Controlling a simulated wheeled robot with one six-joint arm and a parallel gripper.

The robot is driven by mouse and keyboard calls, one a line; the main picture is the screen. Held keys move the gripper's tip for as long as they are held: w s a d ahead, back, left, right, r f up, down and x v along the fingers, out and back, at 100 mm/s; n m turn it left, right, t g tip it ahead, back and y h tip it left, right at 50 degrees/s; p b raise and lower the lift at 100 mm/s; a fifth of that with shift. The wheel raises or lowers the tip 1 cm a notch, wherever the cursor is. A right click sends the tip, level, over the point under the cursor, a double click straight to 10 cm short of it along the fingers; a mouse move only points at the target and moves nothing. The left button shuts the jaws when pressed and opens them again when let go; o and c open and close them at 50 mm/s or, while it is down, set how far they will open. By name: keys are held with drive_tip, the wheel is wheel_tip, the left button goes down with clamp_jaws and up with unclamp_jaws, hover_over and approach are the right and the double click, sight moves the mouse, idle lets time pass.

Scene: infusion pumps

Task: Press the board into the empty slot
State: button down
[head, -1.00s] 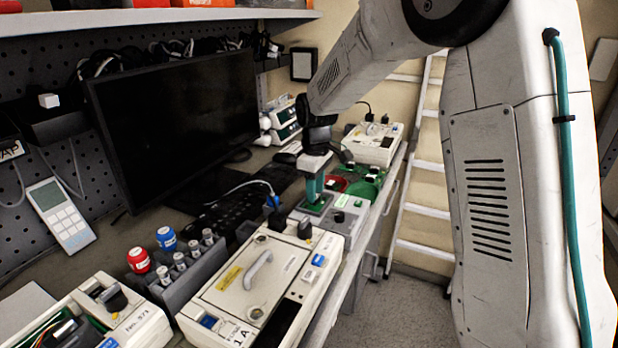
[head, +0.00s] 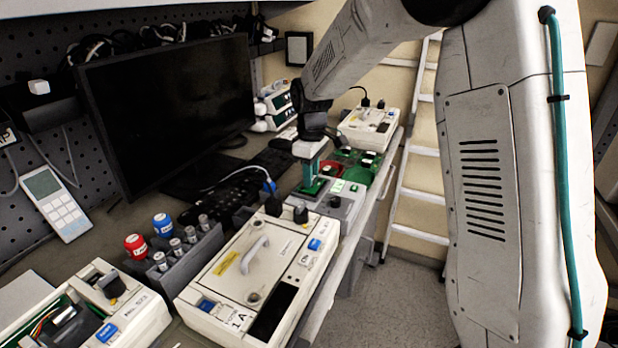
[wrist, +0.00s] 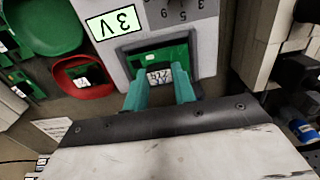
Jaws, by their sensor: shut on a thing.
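My gripper (head: 310,188) points down at the grey box (head: 343,203) on the bench. In the wrist view its two teal fingers (wrist: 160,88) are shut on a small green board (wrist: 146,59) with a white printed label. The board lies in or just over a dark-framed recess on top of the grey box; I cannot tell whether it is seated. The box's lit display (wrist: 113,23) reads 3 V, upside down in the wrist view. An open pump (head: 100,310) stands at the lower left, with wires and green parts in its dark opening.
A green tray (wrist: 45,25) and a red tray (wrist: 85,80) lie beside the grey box. The monitor (head: 170,105) stands left of my arm. Another pump (head: 370,128) is farther back.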

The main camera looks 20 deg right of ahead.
drive_tip(key=shift+r, duration=1.95)
